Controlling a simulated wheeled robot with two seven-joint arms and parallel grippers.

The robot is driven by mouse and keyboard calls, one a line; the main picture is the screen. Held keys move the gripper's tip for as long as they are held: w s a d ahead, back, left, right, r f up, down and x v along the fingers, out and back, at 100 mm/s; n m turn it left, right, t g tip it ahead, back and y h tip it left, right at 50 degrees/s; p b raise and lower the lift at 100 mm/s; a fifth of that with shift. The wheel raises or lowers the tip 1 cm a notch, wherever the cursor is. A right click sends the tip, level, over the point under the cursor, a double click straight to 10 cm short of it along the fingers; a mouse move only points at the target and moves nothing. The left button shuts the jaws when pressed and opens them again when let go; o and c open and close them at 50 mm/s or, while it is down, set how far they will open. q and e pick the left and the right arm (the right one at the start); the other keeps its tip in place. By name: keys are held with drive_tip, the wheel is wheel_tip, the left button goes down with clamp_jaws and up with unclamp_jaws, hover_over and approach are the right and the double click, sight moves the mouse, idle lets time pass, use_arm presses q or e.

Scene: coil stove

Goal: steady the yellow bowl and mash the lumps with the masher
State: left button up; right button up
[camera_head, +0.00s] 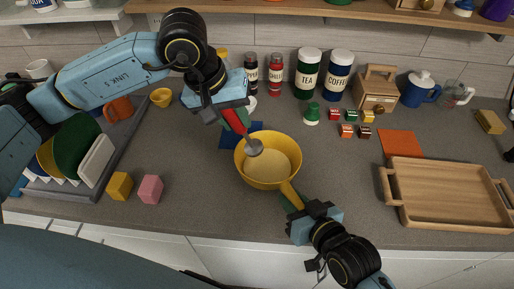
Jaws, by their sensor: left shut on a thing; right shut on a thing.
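The yellow bowl (268,180) sits on the grey counter near the middle, with a handle (290,193) pointing toward the lower right. My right gripper (300,208) is shut on that handle at the counter's front. My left gripper (231,112) is above and left of the bowl, shut on the masher. The masher (253,147) has a red handle and a round grey head, which shows over the far left part of the bowl. I cannot tell whether the head touches the bowl's contents. The inside looks pale yellow; no separate lumps can be made out.
A blue mat (228,140) lies behind the bowl. A wooden tray (462,222) is at right, a dish rack (122,150) with plates at left. Yellow (119,186) and pink (150,189) blocks lie front left. Canisters (308,75) stand along the wall.

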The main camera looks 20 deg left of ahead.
drive_tip(key=o, duration=1.1)
drive_tip(key=shift+s+d, duration=0.1)
drive_tip(key=v, duration=1.1)
drive_tip(key=shift+s+d+r, duration=0.15)
drive_tip(key=shift+d+r, duration=0.1)
drive_tip(key=shift+r, duration=0.05)
